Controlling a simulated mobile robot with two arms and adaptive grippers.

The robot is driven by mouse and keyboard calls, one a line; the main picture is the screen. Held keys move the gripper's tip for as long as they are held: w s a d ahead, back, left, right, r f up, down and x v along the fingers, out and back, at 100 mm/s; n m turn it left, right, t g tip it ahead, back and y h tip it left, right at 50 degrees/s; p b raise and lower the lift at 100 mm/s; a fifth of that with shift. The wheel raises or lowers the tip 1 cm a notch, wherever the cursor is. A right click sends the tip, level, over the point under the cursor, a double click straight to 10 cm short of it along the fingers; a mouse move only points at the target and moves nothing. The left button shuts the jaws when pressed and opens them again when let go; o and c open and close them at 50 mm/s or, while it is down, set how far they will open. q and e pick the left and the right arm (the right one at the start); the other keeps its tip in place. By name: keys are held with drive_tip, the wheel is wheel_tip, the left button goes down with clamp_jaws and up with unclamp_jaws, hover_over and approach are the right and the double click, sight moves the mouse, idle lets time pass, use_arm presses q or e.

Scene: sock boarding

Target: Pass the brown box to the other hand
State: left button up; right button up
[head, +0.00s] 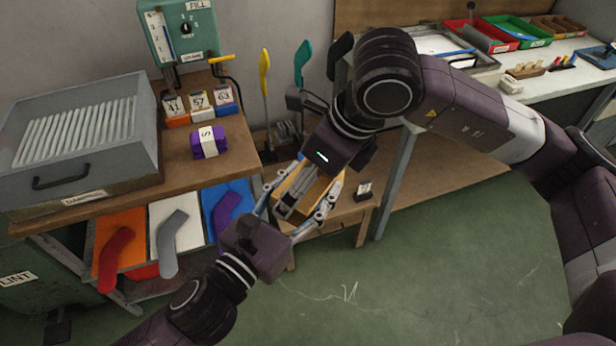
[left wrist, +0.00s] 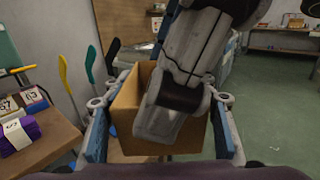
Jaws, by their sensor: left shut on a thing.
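The brown box (head: 322,190) is an open-topped tan box in the middle of the head view. It also shows large in the left wrist view (left wrist: 127,112). My left gripper (head: 302,188) reaches up from the lower left and is shut on the box, with one blue-padded finger on each side. My right gripper (head: 288,204) comes down from the upper right, its grey fingers at the box's open top. In the left wrist view they cover much of the box, and one seems to reach over or into it. Whether they grip a wall is hidden.
A wooden bench (head: 150,182) at left carries a grey drawer unit (head: 75,140), numbered blocks and a purple bundle (head: 208,142). Coloured sock shapes hang below. Yellow and teal foot forms stand behind the box. A low wooden stand (head: 345,212) is under it. Floor at right is clear.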

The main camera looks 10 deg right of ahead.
drive_tip(key=c, duration=0.8)
use_arm(q)
drive_tip(key=o, duration=1.2)
use_arm(e)
drive_tip(key=shift+c, duration=0.7)
